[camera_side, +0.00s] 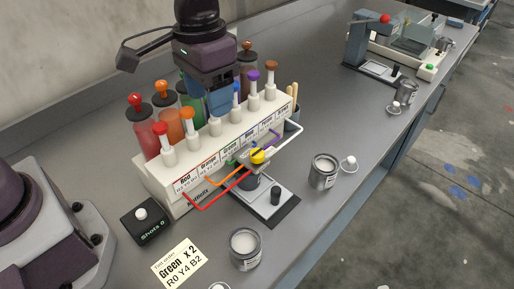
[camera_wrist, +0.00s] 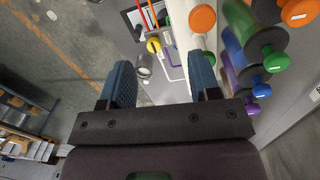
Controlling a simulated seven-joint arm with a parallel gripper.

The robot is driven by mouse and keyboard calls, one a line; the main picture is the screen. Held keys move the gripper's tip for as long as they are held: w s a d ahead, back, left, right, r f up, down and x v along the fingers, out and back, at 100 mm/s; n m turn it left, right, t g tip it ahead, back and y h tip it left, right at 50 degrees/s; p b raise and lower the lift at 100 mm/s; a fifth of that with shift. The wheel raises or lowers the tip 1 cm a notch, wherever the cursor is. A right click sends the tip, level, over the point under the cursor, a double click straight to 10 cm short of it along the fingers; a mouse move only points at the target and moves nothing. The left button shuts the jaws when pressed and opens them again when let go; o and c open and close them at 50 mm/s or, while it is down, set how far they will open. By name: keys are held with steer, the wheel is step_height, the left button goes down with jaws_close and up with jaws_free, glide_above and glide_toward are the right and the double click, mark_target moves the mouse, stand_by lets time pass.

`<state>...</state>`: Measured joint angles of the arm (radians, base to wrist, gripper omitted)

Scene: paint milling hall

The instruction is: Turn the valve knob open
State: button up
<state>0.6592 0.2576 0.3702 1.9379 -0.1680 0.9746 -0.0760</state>
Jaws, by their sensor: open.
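A yellow knob (camera_side: 258,156) sits at the front of the white dispenser (camera_side: 160,181), where thin coloured pipes meet; I take it as the valve knob. It also shows in the wrist view (camera_wrist: 154,45), beyond my fingertips. Its exact turn angle is too small to tell. My gripper (camera_side: 218,108) has blue fingers and hangs above the dispenser's row of pumps, up and left of the knob in the side view. In the wrist view my gripper (camera_wrist: 160,62) is open, its fingers wide apart with nothing between them. It is apart from the knob.
Several pump plungers (camera_side: 187,120) stand along the dispenser, with coloured bottles (camera_side: 147,129) behind. A scale (camera_side: 270,200) lies below the knob. Open cans (camera_side: 245,250) (camera_side: 324,173) stand in front and to the right. A "Shots 0" box (camera_side: 145,221) and order note (camera_side: 179,263) lie at left.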

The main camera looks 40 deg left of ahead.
mark_target(257, 153)
steer(key=w+d+f+n, duration=0.1)
steer(key=w+d+f, duration=0.1)
steer(key=w+d, duration=0.3)
steer(key=shift+y, duration=0.3)
steer(key=f, duration=0.4)
steer(key=w+f, duration=0.1)
steer(key=f, duration=0.3)
steer(key=a+f, duration=0.1)
steer(key=f, duration=0.3)
steer(key=shift+w+f, duration=0.15)
steer(key=shift+f, duration=0.15)
steer(key=c, duration=0.9)
steer(key=shift+c, duration=0.2)
